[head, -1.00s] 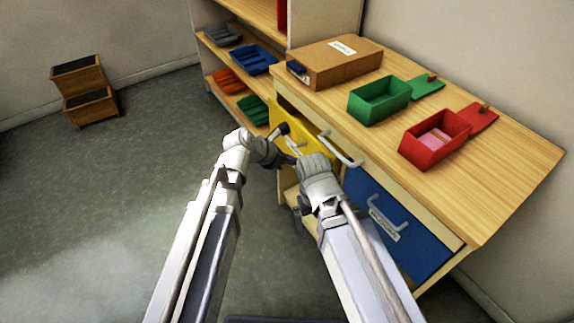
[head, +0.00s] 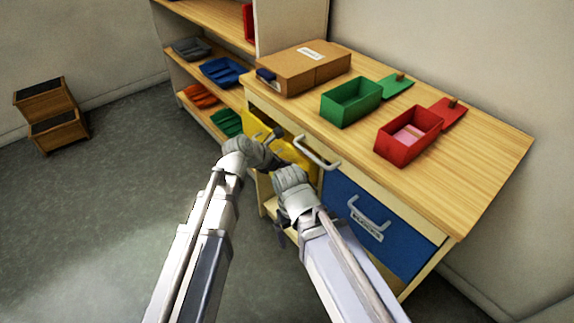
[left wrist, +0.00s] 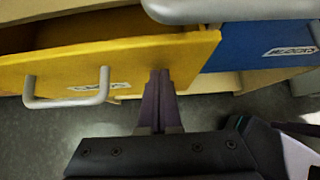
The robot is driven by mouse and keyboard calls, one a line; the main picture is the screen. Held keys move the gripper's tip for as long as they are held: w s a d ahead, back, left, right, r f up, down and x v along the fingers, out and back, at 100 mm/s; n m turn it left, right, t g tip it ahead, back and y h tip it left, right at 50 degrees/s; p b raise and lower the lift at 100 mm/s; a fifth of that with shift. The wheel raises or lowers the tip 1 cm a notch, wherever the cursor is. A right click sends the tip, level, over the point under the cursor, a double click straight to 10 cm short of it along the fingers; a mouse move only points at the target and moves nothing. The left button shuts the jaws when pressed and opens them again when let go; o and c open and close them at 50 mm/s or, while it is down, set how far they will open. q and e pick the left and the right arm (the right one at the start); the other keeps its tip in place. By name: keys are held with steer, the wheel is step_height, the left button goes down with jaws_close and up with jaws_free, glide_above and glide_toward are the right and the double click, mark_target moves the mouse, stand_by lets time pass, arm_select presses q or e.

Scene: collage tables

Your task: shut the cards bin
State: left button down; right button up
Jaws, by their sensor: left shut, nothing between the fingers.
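The yellow bin (head: 292,155) is in the desk's front, left of the blue bin, partly hidden by my arms in the head view. In the left wrist view its yellow front (left wrist: 130,62) stands out with a dark gap behind its top edge, so it is open. It has a grey handle and a label too blurred to read. My left gripper (head: 270,138) is shut and empty; its fingertips (left wrist: 160,76) are at the yellow front's right part, and contact is unclear. My right gripper (head: 280,228) hangs in front of the desk, its fingers mostly hidden.
The blue bin (head: 350,232), labelled blocks, is beside the yellow one. A grey drawer handle (head: 316,152) juts out above. On the desk stand a cardboard box (head: 300,72), a green box (head: 345,108) and a red box (head: 400,150). A shelf (head: 218,120) stands at the left.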

arm_select(q)
steer(key=w+d, duration=0.1)
steer(key=d, duration=0.1)
steer(key=w+d, duration=0.2)
steer(key=shift+r, duration=0.1)
steer(key=s+a, duration=0.3)
steer(key=a, duration=0.1)
steer(key=p, duration=0.7)
glide_toward(295, 155)
steer(key=shift+s+a+f, duration=0.8)
steer(key=shift+a+f, duration=0.15)
steer(key=shift+f, duration=0.1)
